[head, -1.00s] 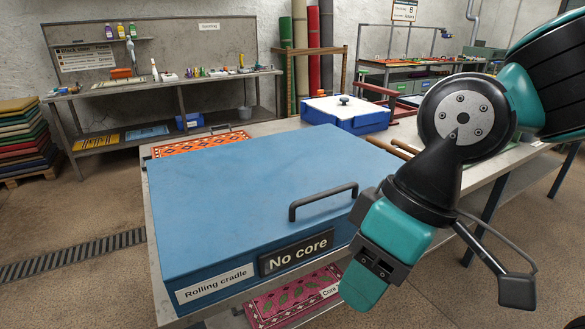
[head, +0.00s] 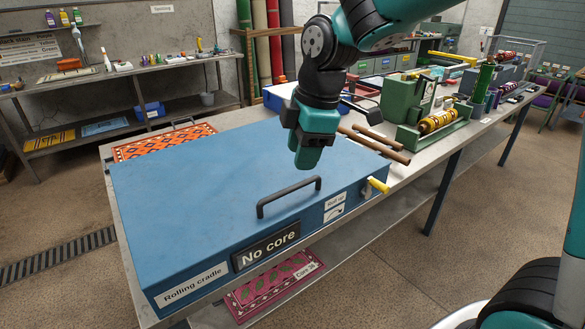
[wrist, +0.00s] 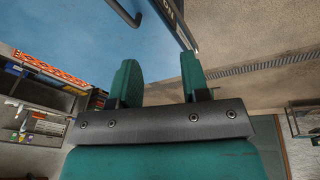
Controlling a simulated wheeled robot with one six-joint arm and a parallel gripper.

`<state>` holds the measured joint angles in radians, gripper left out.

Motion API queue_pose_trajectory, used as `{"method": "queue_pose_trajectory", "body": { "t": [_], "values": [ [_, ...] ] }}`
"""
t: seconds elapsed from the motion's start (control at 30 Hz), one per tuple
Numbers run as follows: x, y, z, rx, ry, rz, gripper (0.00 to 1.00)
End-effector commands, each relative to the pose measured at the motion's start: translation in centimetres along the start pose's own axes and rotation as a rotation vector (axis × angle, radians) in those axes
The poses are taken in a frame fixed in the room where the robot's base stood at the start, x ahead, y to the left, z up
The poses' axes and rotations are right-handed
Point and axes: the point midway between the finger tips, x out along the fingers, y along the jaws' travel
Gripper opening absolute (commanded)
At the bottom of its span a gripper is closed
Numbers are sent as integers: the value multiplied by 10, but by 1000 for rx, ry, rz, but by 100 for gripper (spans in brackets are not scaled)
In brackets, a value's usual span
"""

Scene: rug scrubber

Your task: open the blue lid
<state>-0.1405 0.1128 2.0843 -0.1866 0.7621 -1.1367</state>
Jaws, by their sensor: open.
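The blue lid (head: 220,180) lies flat and shut on top of the blue box labelled "Rolling cradle" and "No core". A black bar handle (head: 289,196) stands up from the lid near its front edge. In the wrist view the lid (wrist: 110,28) fills the upper left, with part of the handle (wrist: 178,22) at the top. My gripper (head: 306,160) points down above the right part of the lid, behind the handle and apart from it. Its two teal fingers (wrist: 160,80) are spread, with nothing between them.
A yellow knob (head: 378,185) sticks out at the box's right end. Brown rods (head: 375,143) and a green machine with a yellow roll (head: 437,122) stand right of the box. An orange patterned rug (head: 165,140) lies behind it. Floor in front is clear.

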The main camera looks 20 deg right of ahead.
Motion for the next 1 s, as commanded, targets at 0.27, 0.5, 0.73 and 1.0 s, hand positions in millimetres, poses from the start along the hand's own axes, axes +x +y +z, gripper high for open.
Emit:
{"method": "queue_pose_trajectory", "body": {
  "t": [0.27,0.5,0.73,1.0],
  "values": [
    [-7,83,27,-363,-101,32,42],
    [10,91,32,-412,-114,29,42],
    [57,92,37,-411,-113,25,42],
    [117,96,43,-411,-112,27,42]
  ]
}}
